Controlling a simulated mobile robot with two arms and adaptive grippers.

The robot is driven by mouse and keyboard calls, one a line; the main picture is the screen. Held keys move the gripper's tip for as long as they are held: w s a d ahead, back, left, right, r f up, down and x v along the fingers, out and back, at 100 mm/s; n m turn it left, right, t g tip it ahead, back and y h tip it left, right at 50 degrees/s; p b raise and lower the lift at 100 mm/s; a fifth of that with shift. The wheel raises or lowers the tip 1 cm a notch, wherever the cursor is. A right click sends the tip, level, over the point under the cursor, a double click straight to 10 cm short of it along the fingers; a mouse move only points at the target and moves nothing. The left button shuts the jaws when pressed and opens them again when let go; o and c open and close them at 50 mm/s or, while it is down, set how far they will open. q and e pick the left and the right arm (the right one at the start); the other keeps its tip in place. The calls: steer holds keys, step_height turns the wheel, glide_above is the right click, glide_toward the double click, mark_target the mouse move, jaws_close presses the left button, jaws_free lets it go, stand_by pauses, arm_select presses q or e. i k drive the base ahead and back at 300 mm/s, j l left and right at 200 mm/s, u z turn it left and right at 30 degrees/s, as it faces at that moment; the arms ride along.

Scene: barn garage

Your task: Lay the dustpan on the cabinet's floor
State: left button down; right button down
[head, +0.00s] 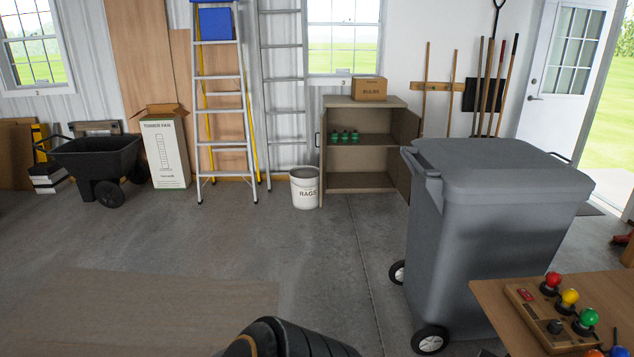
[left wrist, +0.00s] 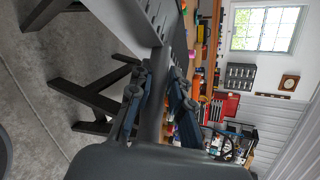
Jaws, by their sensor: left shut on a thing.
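The cabinet (head: 404,101) stands against the back wall in the head view, with its doors open. It has a middle shelf holding green items, and its bare floor (head: 360,181) shows below. My left gripper (left wrist: 157,90) shows in the left wrist view, its two dark fingers closed around the grey handle of the dustpan (left wrist: 122,18). The dustpan's pan, with a toothed edge, reaches out past the fingers to the top of that view and is partly cut off. Neither the dustpan nor the left gripper is seen in the head view. My right gripper is not in view.
A large grey wheeled bin (head: 480,230) stands to the right, in front of the cabinet's right door. A white rags bucket (head: 304,190) is at the cabinet's left. A table (head: 500,301) with coloured knobs is at lower right. The floor ahead is open.

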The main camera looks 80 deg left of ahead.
mark_target(359, 180)
steer(key=u, duration=2.1)
steer(key=i+j+u, duration=0.3)
steer(key=i, duration=0.45)
steer(key=i+u, duration=0.3)
steer(key=i, duration=0.45)
steer(key=i+j+z, duration=0.15)
steer(key=i, duration=1.8)
steer(key=i+z, duration=0.15)
steer(key=i, duration=0.5)
steer(key=i+j+z, duration=0.1)
steer(key=i, duration=0.55)
steer(key=i+j+z, duration=0.15)
steer(key=i, duration=0.5)
steer(key=i+l+z, duration=0.3)
steer(key=i+z, duration=0.15)
steer(key=i, duration=0.5)
steer(key=i+z, duration=0.5)
steer(key=i, duration=0.5)
